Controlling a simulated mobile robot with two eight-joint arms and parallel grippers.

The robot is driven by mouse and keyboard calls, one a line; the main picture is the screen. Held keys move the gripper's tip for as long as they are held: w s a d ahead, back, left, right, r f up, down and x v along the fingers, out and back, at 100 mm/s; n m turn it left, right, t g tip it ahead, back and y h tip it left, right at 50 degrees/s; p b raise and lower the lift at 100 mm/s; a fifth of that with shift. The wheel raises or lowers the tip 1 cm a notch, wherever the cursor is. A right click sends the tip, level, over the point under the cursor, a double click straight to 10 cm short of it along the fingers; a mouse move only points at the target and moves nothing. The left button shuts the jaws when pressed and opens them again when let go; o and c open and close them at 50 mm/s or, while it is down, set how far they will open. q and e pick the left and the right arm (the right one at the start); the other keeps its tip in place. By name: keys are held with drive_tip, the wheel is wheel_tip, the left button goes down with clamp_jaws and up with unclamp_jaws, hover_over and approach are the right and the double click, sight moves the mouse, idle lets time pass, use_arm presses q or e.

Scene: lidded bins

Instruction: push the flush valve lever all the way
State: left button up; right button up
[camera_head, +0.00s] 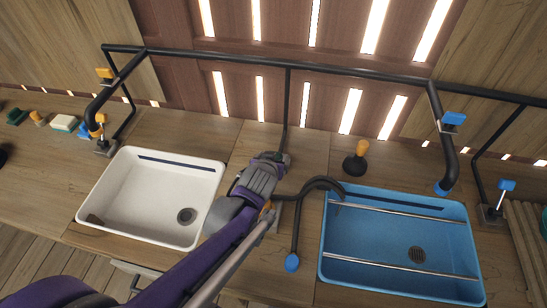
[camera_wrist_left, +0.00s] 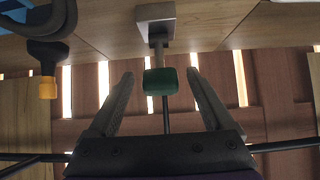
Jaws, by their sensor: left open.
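My left gripper (camera_head: 270,165) reaches from the lower left to the counter between the two sinks. In the left wrist view its two fingers (camera_wrist_left: 160,77) are open, one on each side of a green lever knob (camera_wrist_left: 160,82). The knob sits on a thin metal stem from a grey mount (camera_wrist_left: 156,22); neither finger visibly touches it. In the head view my gripper mostly hides this lever. Other levers show: yellow (camera_head: 104,73) and orange (camera_head: 97,132) at left, blue (camera_head: 453,118) and blue (camera_head: 507,185) at right. No label shows which is the flush valve. My right gripper is not in view.
A white sink (camera_head: 110,190) is at left, a blue sink (camera_head: 335,240) at right. A plunger (camera_head: 355,163) stands behind the blue sink. A curved dark spout (camera_head: 296,235) is right of my gripper. Black pipes (camera_head: 220,57) run along the back.

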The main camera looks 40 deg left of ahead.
use_arm(q)
drive_tip(key=shift+r, duration=0.1)
drive_tip(key=p+v, duration=0.4)
drive_tip(key=v, duration=0.6)
drive_tip(key=shift+s+r, duration=0.2)
drive_tip(key=shift+s, duration=0.1)
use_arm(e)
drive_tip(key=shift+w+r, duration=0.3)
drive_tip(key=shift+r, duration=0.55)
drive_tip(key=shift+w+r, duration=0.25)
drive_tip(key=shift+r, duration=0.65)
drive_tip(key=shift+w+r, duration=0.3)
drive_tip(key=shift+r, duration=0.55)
use_arm(q)
drive_tip(key=shift+d, duration=0.15)
drive_tip(key=s+d+f+m+g+h, duration=0.1)
drive_tip(key=d+m+h, duration=0.1)
drive_tip(key=d, duration=0.4)
drive_tip(key=s+d+f+m+g+h, duration=0.2)
drive_tip(key=d+m+h, duration=0.1)
drive_tip(key=d, duration=0.3)
drive_tip(key=shift+f+m+g, duration=0.25)
drive_tip(key=shift+m+g, duration=0.05)
drive_tip(key=shift+m, duration=0.1)
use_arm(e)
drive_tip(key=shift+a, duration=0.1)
